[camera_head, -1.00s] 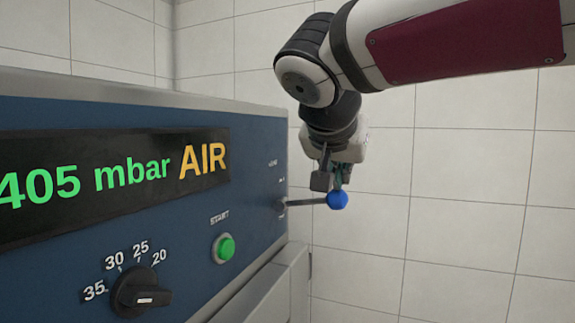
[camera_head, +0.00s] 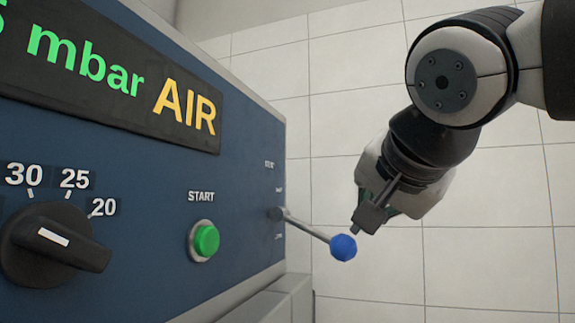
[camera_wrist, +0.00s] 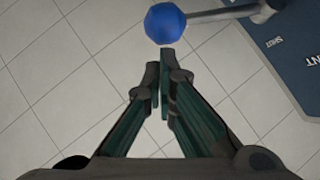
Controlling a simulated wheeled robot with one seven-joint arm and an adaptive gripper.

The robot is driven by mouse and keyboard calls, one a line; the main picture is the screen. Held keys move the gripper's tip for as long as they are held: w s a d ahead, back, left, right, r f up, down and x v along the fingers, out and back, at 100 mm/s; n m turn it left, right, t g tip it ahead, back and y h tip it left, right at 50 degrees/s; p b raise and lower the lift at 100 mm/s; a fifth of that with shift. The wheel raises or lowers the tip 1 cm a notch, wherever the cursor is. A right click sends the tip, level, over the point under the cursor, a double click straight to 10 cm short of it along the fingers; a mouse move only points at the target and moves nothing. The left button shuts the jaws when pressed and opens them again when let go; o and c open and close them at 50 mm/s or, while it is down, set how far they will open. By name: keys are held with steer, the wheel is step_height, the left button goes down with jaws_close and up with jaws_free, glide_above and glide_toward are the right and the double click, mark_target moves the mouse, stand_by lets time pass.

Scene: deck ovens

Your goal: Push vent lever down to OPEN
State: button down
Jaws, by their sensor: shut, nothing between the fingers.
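The vent lever (camera_head: 306,229) is a grey rod with a blue ball knob (camera_head: 343,247) at its end. It sticks out from the right end of the blue oven panel and slopes down toward the knob in the head view. My gripper (camera_head: 358,228) is shut and empty, with its tips just above and to the right of the knob. In the wrist view the knob (camera_wrist: 165,23) lies just beyond my closed fingertips (camera_wrist: 163,58), with a small gap in the picture. I cannot tell whether they touch. Small labels (camera_head: 272,164) beside the lever are partly unreadable.
The blue oven panel (camera_head: 235,180) fills the left side, with a green START button (camera_head: 207,240), a black dial (camera_head: 52,243) and a display (camera_head: 120,75) ending in "mbar AIR". A grey ledge (camera_head: 285,296) lies below the lever. Right of the lever is open room before the tiled wall.

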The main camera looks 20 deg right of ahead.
steer(key=shift+f+m+b, duration=0.3)
steer(key=shift+f+b, duration=0.2)
steer(key=shift+b, duration=0.3)
